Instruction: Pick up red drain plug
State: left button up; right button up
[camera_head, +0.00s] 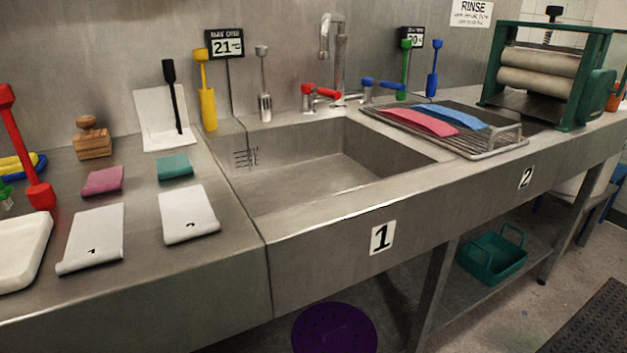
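A tall red piece (23,143) with a knob at the top and a thick block at the bottom leans on the counter at the far left. It looks like the red drain plug, though I cannot be sure from its shape. Its top is close to the left picture edge. The sink basin (300,180) is open and looks empty, with small dark marks or slots on its left inner wall. Neither of my grippers is in view.
A white tray (18,250) lies in front of the red piece. A wooden block (92,143), pink cloth (103,180), green cloth (174,167) and two white sheets (94,238) lie nearby. A yellow tool (206,92) stands by the sink, near the red-handled tap (320,92).

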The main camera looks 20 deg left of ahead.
aim_at(41, 195)
jog(key=l+u, duration=0.1)
jog(key=u, duration=1.85)
